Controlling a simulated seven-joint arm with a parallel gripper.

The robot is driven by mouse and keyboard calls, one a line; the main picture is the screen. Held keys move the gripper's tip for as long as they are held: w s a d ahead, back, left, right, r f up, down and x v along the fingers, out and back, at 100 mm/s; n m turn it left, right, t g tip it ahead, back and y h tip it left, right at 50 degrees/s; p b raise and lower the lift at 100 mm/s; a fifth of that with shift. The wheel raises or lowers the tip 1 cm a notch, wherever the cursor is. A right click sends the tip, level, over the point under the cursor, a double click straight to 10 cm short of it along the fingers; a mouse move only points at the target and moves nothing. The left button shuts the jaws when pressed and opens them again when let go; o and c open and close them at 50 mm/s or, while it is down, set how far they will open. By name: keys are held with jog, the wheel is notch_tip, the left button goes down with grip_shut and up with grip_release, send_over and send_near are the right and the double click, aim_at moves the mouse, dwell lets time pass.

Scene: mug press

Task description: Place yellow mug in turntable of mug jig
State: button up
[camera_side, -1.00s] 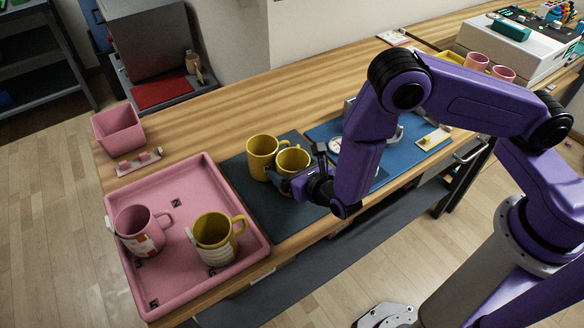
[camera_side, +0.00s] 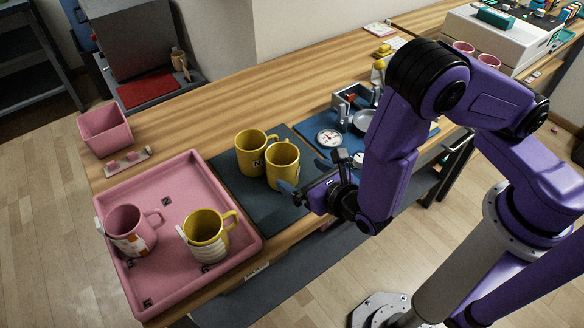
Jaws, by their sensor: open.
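Two plain yellow mugs stand upright side by side on the dark mat (camera_side: 243,199). The rear yellow mug (camera_side: 250,154) is at the left and the nearer yellow mug (camera_side: 283,164) is at its right. My gripper (camera_side: 290,188) is open and low at the right edge of the nearer mug, its fingers pointing left; whether it touches the mug I cannot tell. The mug jig (camera_side: 357,96) stands on the blue mat behind my arm, with a round grey plate (camera_side: 364,120) that looks like its turntable. My arm hides part of the jig.
A pink tray (camera_side: 172,178) at the left holds a pink mug (camera_side: 128,229) and a yellow mug with a white wrap (camera_side: 205,234). A round dial gauge (camera_side: 329,138) lies on the blue mat (camera_side: 312,127). A pink bin (camera_side: 104,130) stands at the back left.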

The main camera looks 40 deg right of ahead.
jog(key=s+d+r+m+g+h, duration=0.3)
jog(key=d+r+m, duration=0.3)
jog(key=d+m, duration=0.1)
jog(key=s+d+r+m+g+h, duration=0.3)
jog(key=d+r+m, duration=0.2)
jog(key=d+m, duration=0.15)
jog(key=s+d+r+m+g+y, duration=0.2)
jog(key=s+m+g, duration=0.1)
jog(key=s, duration=0.3)
jog(key=s+d+r+m+g+y, duration=0.2)
jog(key=s+r+m+g+y, duration=0.1)
jog(key=s+m, duration=0.3)
jog(key=shift+s+r+g+y, duration=0.25)
jog(key=shift+s+g+y, duration=0.05)
jog(key=shift+g, duration=0.3)
jog(key=shift+s+a+r+m, duration=0.1)
jog(key=shift+s+r+m, duration=0.1)
jog(key=shift+s+m, duration=0.15)
jog(key=shift+c, duration=0.7)
jog(key=shift+s+r+y, duration=0.1)
jog(key=shift+s+y, duration=0.1)
jog(key=shift+y, duration=0.2)
jog(key=c, duration=0.3)
jog(key=shift+c, duration=0.2)
jog(key=shift+a, duration=0.1)
